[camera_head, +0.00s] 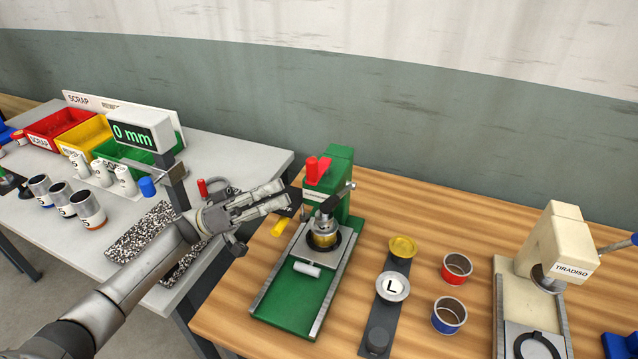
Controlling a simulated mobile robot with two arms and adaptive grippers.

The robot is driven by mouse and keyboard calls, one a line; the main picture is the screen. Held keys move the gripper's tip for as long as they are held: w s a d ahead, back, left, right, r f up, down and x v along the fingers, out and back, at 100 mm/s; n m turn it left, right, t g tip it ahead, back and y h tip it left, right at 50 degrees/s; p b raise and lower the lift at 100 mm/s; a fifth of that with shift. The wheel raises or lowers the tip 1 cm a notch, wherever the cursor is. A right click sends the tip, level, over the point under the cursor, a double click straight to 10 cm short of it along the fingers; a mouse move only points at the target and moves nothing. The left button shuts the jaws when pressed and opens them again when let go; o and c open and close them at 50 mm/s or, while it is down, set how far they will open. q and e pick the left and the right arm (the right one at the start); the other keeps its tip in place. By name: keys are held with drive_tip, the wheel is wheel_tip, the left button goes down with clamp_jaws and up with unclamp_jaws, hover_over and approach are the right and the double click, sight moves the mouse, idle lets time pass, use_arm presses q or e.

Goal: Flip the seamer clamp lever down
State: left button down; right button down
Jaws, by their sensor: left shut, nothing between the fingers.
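The seamer is the green machine (341,195) on the wooden table, with a green bed and metal rails in front. A red lever (318,168) stands upright at its top. I cannot tell for sure which is the clamp lever. My left gripper (284,196) is shut and empty, just left of the seamer head, below and left of the red lever. My right gripper is out of view.
A grey table with a 0 mm gauge (141,134) and bins stands left.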

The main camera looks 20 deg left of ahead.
sight(315, 185)
use_arm(q)
drive_tip(key=shift+s+a+f+m+g, duration=0.25)
drive_tip(key=shift+a+m+g, duration=0.2)
drive_tip(key=shift+g, duration=0.55)
drive_tip(key=shift+d+r, duration=0.2)
drive_tip(key=shift+d, duration=0.05)
drive_tip(key=p+x, duration=0.4)
drive_tip(key=x, duration=0.5)
drive_tip(key=shift+s+d+r, duration=0.1)
drive_tip(key=shift+d+r, duration=0.1)
drive_tip(key=shift+r, duration=0.05)
drive_tip(key=shift+f, duration=0.15)
drive_tip(key=shift+s+a+f+m+g+h+b, duration=0.1)
drive_tip(key=shift+s+f+m+g+h+b, duration=0.2)
drive_tip(key=shift+f+m+g+b, duration=0.45)
drive_tip(key=shift+s+f+m+g+h+b, duration=0.15)
drive_tip(key=shift+s+f+m+g+b, duration=0.15)
drive_tip(key=shift+m+b, duration=0.85)
drive_tip(key=shift+s+f+m+g+h+b, duration=0.25)
drive_tip(key=shift+f+m+g+b, duration=0.35)
drive_tip(key=shift+b, duration=0.55)
drive_tip(key=shift+r, duration=0.1)
